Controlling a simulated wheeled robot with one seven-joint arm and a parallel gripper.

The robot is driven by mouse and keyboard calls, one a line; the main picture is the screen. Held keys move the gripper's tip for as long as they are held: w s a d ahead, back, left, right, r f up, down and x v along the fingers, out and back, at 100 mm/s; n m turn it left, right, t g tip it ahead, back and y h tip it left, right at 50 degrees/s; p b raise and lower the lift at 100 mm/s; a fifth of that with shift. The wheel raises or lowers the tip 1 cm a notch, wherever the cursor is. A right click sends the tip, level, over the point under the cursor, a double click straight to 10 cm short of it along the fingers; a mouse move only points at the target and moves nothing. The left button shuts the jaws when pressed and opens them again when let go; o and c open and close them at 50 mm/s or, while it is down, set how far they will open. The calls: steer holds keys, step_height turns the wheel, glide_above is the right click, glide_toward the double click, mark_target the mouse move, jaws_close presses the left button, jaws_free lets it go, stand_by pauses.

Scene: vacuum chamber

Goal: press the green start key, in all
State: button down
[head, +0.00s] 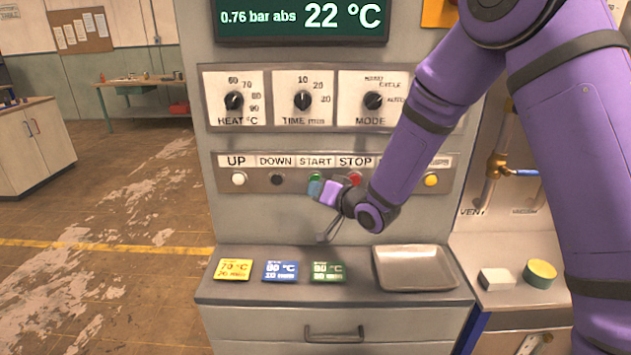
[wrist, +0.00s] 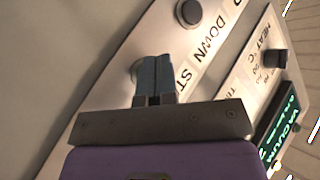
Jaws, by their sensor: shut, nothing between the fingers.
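The green start key (head: 317,177) sits below the START label on the key panel in the head view, mostly hidden behind my fingers. My gripper (head: 315,188) is shut and empty, with its blue-grey fingertips right at the key. In the wrist view the shut fingers (wrist: 154,72) point at the panel beside the START label, and a pale greenish edge of the key (wrist: 135,68) shows at their left. I cannot tell whether the tips touch the key or how far it is pressed in.
The black DOWN key (head: 277,179) and white UP key (head: 238,179) are left of it; the red STOP key (head: 355,178) is close on the right, and a yellow key (head: 431,180) further right. Cards and a metal tray (head: 458,284) lie on the ledge below. The display (head: 300,22) reads 22 °C.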

steer(key=s, duration=0.5)
steer(key=shift+a, duration=0.1)
stand_by(0.5)
steer(key=shift+r, duration=0.1)
stand_by(0.4)
steer(key=s+d+r+g+h, duration=0.1)
steer(key=s+d+r+h, duration=0.25)
steer(key=d+r, duration=0.45)
steer(key=s+d+r+h, duration=0.3)
steer(key=d+r+h, duration=0.25)
steer(key=d, duration=0.55)
steer(key=s+d+r+g, duration=0.1)
steer(key=s+d+g, duration=0.1)
steer(key=s, duration=0.6)
steer(key=s+d+r+g+h, duration=0.1)
steer(key=s+d, duration=0.3)
steer(key=s, duration=0.5)
steer(key=s+d+r+m+g+h, duration=0.1)
steer(key=s+d+r+g, duration=0.1)
steer(key=s, duration=0.6)
steer(key=shift+s+d+r+g, duration=0.4)
steer(key=shift+d+r, duration=0.3)
steer(key=shift+d, duration=0.25)
